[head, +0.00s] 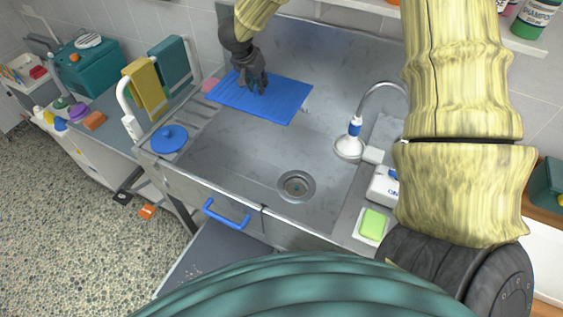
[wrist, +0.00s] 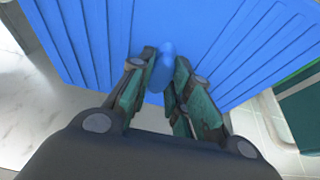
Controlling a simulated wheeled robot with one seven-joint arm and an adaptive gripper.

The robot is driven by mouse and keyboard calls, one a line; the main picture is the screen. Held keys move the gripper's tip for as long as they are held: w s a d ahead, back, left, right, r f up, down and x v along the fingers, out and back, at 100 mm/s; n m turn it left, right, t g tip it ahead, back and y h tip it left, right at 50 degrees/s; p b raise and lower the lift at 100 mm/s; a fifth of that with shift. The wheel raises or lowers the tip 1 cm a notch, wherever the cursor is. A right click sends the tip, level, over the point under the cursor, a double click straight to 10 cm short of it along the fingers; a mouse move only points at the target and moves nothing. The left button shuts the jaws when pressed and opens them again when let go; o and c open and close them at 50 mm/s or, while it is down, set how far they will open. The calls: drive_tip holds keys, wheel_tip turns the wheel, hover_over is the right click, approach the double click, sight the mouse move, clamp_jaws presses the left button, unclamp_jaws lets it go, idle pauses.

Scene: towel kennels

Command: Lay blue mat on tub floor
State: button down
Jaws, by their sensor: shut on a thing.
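The blue mat (head: 272,99) is a flat ribbed rectangle at the back left of the metal tub (head: 240,148). My gripper (head: 258,88) is over the middle of the mat and shut on it. In the wrist view, the fingers (wrist: 164,88) pinch a raised blue knob or fold, and the ribbed mat (wrist: 90,40) spreads out beyond them. I cannot tell whether the mat touches the tub floor or is held a little above it.
The tub has a round drain (head: 296,186) and a shower head (head: 349,146) at the right. A green sponge (head: 373,224) is on the right ledge. A blue disc (head: 169,138) lies on the left ledge, near a yellow towel (head: 146,88). The tub's front floor is clear.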

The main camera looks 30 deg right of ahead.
drive_tip(key=shift+f+b, duration=11.85)
drive_tip(key=shift+f, duration=4.95)
drive_tip(key=shift+s+f, duration=0.1)
drive_tip(key=c, duration=1.3)
unclamp_jaws()
drive_tip(key=p+v, duration=0.1)
drive_tip(key=v, duration=1.1)
drive_tip(key=shift+a, duration=0.1)
